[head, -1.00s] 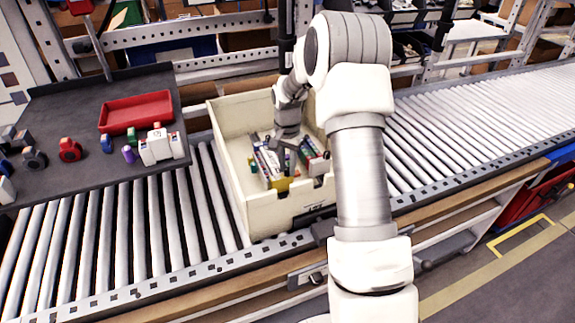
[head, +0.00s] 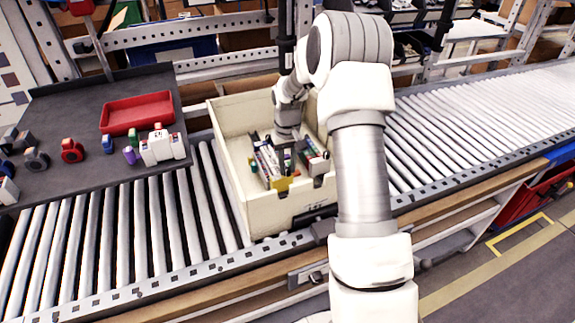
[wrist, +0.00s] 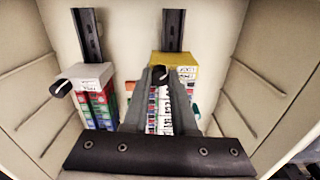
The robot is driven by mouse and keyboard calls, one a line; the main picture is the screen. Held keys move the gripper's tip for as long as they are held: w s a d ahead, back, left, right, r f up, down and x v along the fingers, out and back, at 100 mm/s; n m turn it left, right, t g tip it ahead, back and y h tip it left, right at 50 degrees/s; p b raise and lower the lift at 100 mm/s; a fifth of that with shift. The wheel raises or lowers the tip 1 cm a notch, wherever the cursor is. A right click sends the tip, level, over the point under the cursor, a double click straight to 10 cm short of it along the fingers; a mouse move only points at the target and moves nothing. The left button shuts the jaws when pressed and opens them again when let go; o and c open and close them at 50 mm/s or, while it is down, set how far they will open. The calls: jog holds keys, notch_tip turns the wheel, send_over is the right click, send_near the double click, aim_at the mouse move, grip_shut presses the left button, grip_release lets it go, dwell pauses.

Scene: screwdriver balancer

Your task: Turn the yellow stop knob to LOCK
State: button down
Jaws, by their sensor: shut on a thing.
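A yellow block (head: 280,183) sits low inside the cream bin (head: 265,212), near its front wall. It shows as a yellow top with a small white label in the wrist view (wrist: 184,58). No clear knob shape or LOCK mark can be read. My gripper (head: 287,160) reaches down into the bin. In the wrist view, its grey fingers (wrist: 161,74) reach the yellow-ended block and are shut on it. The exact contact is hidden. Coloured, printed sides show between and beside the fingers.
A white-topped piece with red and green sides (wrist: 95,95) stands beside the yellow one. The bin's walls enclose my gripper closely. Rollers (head: 120,230) surround the bin. A dark shelf (head: 60,110) at left carries a red tray (head: 136,112) and small parts.

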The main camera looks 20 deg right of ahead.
aim_at(288, 170)
jog(key=shift+n, duration=0.5)
jog(key=c, duration=0.7)
grip_release()
notch_tip(288, 170, up, 17)
jog(key=shift+r+p, duration=0.2)
jog(key=shift+p, duration=0.5)
jog(key=shift+s+r, duration=0.1)
